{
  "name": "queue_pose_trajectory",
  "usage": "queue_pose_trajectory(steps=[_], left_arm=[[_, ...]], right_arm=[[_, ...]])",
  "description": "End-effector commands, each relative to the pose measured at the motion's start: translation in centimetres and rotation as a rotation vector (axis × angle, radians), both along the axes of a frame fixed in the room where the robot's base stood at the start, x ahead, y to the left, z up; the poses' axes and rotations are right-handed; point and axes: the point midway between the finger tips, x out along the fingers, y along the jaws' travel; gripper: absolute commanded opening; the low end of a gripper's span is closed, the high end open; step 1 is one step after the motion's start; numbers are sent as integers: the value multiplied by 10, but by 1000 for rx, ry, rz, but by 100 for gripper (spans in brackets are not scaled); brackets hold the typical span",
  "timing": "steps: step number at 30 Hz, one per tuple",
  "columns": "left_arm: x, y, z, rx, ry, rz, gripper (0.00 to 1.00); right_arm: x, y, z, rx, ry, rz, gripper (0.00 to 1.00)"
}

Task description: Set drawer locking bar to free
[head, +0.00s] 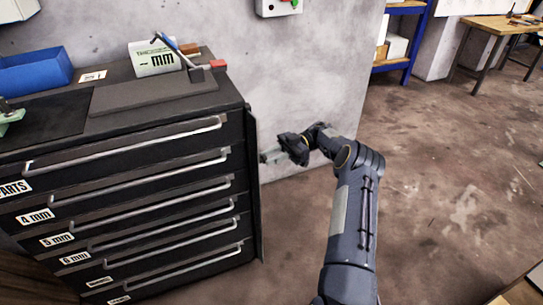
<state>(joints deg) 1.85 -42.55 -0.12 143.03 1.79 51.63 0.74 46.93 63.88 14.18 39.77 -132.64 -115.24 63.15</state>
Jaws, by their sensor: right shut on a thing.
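The black drawer cabinet (130,172) stands at the left, with several labelled drawers and long light handles. Its drawers look shut. The dark upright locking bar (256,200) runs down the cabinet's right front edge, and the drawer fronts beside it show uncovered. My right gripper (272,157) is at the upper half of the bar, on its right side, shut on the bar. The fingertips are small and dark, so the exact hold on the bar is hard to see. My left gripper is out of view.
On the cabinet top are a blue bin (32,74), a white box marked mm (153,58) and a dark plate with a lever tool (150,93). A grey wall (300,60) stands close behind my right gripper. The floor (450,190) at the right is open.

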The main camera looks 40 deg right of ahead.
Motion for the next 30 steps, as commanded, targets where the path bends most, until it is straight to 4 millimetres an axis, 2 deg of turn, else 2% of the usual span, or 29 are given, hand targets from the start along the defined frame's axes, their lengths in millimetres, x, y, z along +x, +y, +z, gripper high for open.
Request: queue_pose_trajectory(steps=[6,7,11,19,22,27,30], left_arm=[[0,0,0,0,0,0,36],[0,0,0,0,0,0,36],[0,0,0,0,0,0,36],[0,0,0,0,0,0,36],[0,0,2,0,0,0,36],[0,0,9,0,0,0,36],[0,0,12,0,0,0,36]], right_arm=[[1,1,3,3,-7,-1,2],[1,1,3,3,-8,-1,29],[1,1,2,3,-6,-1,46],[1,0,2,2,-4,-1,46],[1,0,7,1,-4,-1,46],[1,1,36,0,-7,-1,46],[-9,8,51,-1,-4,2,46]])
